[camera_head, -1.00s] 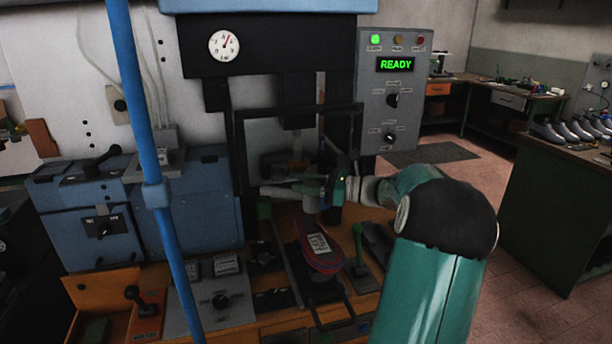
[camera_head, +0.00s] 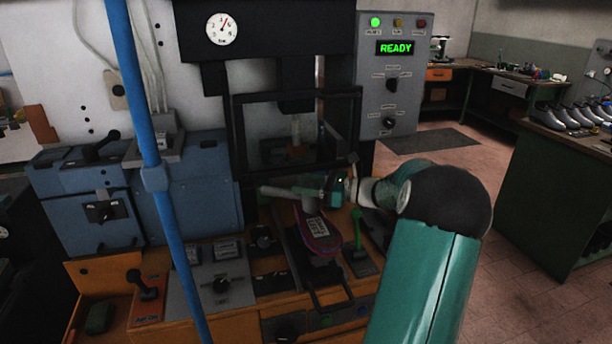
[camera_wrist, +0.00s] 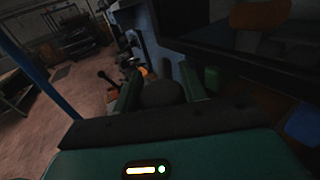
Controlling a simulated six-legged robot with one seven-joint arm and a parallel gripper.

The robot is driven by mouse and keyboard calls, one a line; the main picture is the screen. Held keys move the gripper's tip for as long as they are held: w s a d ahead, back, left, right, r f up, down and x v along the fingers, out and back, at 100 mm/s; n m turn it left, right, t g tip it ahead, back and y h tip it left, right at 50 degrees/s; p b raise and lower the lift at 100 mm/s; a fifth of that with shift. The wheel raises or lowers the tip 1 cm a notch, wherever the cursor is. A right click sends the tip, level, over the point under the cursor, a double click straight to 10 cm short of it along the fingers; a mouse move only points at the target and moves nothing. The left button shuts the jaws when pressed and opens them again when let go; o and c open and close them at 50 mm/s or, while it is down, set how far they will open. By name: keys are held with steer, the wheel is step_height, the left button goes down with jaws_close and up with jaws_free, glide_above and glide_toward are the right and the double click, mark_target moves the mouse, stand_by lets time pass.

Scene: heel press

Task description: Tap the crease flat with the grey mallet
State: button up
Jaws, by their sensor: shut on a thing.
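My gripper (camera_head: 332,187) is in front of the press, just below its dark guard frame. It is shut on the grey mallet (camera_head: 285,192), whose pale grey length points left from the fingers in the head view. In the wrist view, a dark rounded part of the mallet (camera_wrist: 162,94) shows between the two green fingers (camera_wrist: 160,92). A flat sole-shaped piece (camera_head: 318,232) with a red-purple edge and white label lies on the bench below the gripper. Its far end is partly hidden by the mallet and gripper. I cannot make out the crease.
The guard frame (camera_head: 236,140) of the press stands close behind the gripper. A green-handled lever (camera_head: 357,228) rises right of the sole piece. The control panel (camera_head: 392,75) reads READY with a green lamp. A blue post (camera_head: 150,130) crosses the left foreground. Floor is clear at right.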

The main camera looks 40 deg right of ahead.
steer(key=shift+f, duration=0.9)
steer(key=shift+r, duration=2.7)
steer(key=shift+f, duration=0.1)
step_height(320, 180, down, 6)
steer(key=shift+r, duration=3)
